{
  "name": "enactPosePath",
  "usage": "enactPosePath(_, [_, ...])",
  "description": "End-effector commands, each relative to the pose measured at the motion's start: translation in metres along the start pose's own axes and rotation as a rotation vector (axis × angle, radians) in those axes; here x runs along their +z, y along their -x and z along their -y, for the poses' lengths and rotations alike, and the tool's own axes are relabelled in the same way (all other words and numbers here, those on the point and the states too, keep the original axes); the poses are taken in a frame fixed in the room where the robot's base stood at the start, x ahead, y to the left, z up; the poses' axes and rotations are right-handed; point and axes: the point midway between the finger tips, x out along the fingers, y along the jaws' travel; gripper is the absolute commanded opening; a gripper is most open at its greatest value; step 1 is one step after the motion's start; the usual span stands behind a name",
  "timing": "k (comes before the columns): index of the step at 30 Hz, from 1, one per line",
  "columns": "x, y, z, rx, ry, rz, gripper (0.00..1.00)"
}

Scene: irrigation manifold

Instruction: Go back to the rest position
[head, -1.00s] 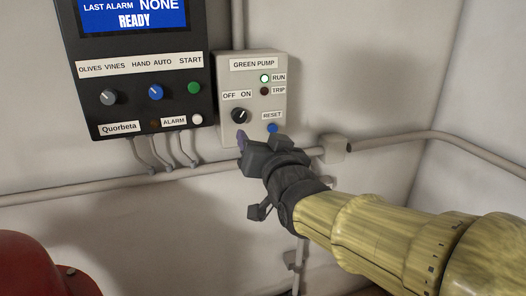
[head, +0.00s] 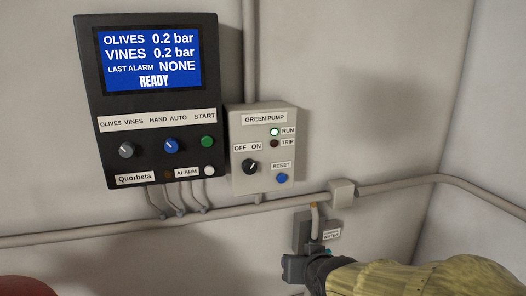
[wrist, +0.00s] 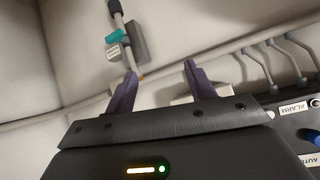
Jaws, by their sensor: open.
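My gripper (wrist: 162,82) is open in the wrist view, its two purple fingers apart with nothing between them. In the head view only the dark wrist part of my arm shows at the bottom, right of centre; the fingers cannot be made out. It is below the green pump box (head: 238,180) and apart from it.
The black control panel (head: 108,95) reads READY, with 0.2 bar for olives and vines. A conduit (head: 90,234) crosses the wall below. A labelled pipe fitting (head: 314,222) stands close to my arm; the wrist view shows its teal handle (wrist: 118,36). A red object (head: 28,288) is at lower left.

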Motion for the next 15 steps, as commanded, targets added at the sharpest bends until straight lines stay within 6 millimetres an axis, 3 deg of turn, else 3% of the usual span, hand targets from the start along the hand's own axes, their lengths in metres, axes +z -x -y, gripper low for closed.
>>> enactPosePath(3, [0.057, 0.005, -0.038, 0.090, 0.019, 0.308, 0.55])
enactPosePath(7, [0.108, 0.022, -0.064, 0.136, 0.023, 0.565, 0.55])
enactPosePath(10, [0.129, 0.032, -0.071, 0.145, 0.026, 0.664, 0.55])
enactPosePath(15, [0.135, 0.033, -0.073, 0.146, 0.027, 0.687, 0.55])
